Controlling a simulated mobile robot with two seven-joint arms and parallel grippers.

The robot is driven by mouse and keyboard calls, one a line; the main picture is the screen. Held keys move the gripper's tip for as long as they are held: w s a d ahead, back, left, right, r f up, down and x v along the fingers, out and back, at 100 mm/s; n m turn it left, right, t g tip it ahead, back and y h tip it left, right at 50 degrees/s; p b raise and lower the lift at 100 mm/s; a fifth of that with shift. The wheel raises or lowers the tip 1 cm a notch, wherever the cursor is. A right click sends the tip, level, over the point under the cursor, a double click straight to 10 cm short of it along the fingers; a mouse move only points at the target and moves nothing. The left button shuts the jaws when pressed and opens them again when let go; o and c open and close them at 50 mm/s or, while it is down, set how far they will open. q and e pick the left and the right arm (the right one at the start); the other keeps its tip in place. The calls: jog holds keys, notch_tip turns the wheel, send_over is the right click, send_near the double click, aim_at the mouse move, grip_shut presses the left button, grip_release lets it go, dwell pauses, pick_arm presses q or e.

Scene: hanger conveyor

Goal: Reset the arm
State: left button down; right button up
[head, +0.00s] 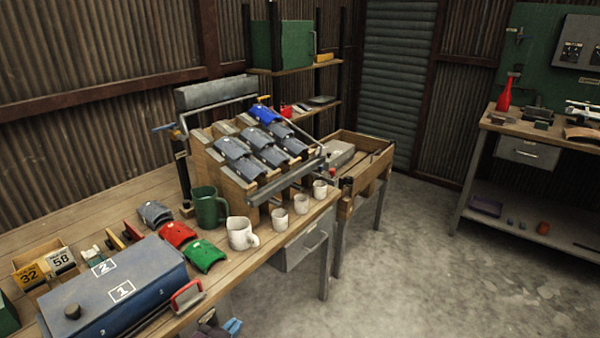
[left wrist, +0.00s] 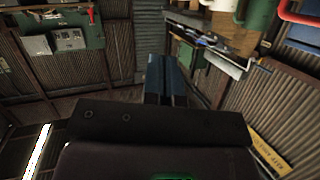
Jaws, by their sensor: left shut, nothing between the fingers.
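My left gripper (head: 233,326) shows at the bottom edge of the head view, low in front of the workbench's front edge and apart from the things on it. Only its blue fingers and part of its dark body are in the picture. In the left wrist view its blue fingers (left wrist: 166,80) are together with nothing between them. My right gripper is in neither view.
The wooden workbench (head: 150,195) holds a blue box (head: 120,290), a green mug (head: 208,207), white cups and a sloped rack of grey curved pieces. A red handle (head: 187,296) is at the box's right end. The concrete floor (head: 420,270) is open on the right.

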pick_arm(q)
jog(key=s+a+f+n+g+y, duration=0.1)
jog(key=s+a+f+n+y, duration=0.1)
jog(key=s+a+f, duration=0.3)
jog(key=s+a+f+n+g+y, duration=0.1)
jog(key=s+a+f, duration=0.4)
jog(key=s, duration=0.8)
jog(key=a+n+y, duration=0.1)
jog(key=a+y, duration=0.1)
jog(key=a, duration=0.1)
jog(key=shift+a+n, duration=0.3)
jog(key=shift+s, duration=0.1)
